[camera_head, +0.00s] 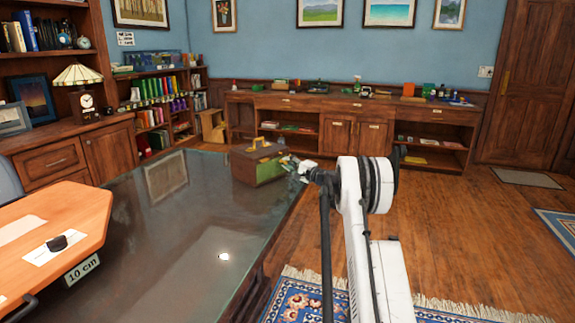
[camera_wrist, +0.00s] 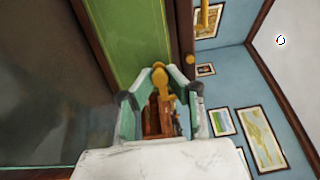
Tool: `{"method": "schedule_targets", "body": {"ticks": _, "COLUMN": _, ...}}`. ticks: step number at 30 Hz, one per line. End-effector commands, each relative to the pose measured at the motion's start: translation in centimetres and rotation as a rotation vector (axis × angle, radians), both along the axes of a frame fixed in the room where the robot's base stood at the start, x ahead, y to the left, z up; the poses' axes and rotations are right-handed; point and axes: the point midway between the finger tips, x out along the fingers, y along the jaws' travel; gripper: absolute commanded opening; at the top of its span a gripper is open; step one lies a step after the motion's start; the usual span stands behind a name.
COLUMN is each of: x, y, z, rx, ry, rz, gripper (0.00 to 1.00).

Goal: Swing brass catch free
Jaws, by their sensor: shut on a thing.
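A box (camera_head: 258,168) with brown wood and a green side stands on the dark glossy tabletop, with a yellow handle on its lid. My gripper (camera_head: 304,170) is at the right side of the box in the head view, small and partly hidden by my arm. In the wrist view the brass catch (camera_wrist: 160,78) shows between the fingertips, against the green side (camera_wrist: 140,38) of the box. My gripper (camera_wrist: 158,88) is shut on the catch there. How far the catch has turned is hard to tell.
The dark tabletop (camera_head: 165,235) is mostly clear left of the box. An orange-brown board (camera_head: 75,215) with a small dark object is at the front left. Bookcases (camera_head: 165,95) line the left. A low cabinet (camera_head: 350,135) with small items runs along the back wall.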

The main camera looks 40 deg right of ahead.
Motion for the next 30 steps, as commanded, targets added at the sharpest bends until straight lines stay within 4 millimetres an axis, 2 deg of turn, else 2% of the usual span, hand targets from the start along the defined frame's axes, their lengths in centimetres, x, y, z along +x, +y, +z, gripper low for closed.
{"method": "schedule_targets", "body": {"ticks": 8, "x": -0.1, "y": 0.0, "z": -0.1, "rx": -0.001, "ry": 0.001, "rz": 0.001, "gripper": 0.0}}
{"method": "schedule_targets", "body": {"ticks": 9, "x": -0.1, "y": 0.0, "z": -0.1, "rx": -0.001, "ry": 0.001, "rz": 0.001, "gripper": 0.17}}
{"method": "schedule_targets", "body": {"ticks": 13, "x": 0.0, "y": 0.0, "z": -0.1, "rx": -0.001, "ry": 0.001, "rz": 0.0, "gripper": 0.34}}
{"method": "schedule_targets", "body": {"ticks": 23, "x": -0.4, "y": -0.1, "z": 0.0, "rx": -0.001, "ry": 0.0, "rz": -0.001, "gripper": 0.34}}
{"method": "schedule_targets", "body": {"ticks": 26, "x": -1.4, "y": -0.3, "z": -0.1, "rx": -0.001, "ry": 0.0, "rz": -0.002, "gripper": 0.34}}
{"method": "schedule_targets", "body": {"ticks": 30, "x": -3.8, "y": -0.6, "z": -0.2, "rx": -0.001, "ry": 0.0, "rz": -0.002, "gripper": 0.34}}
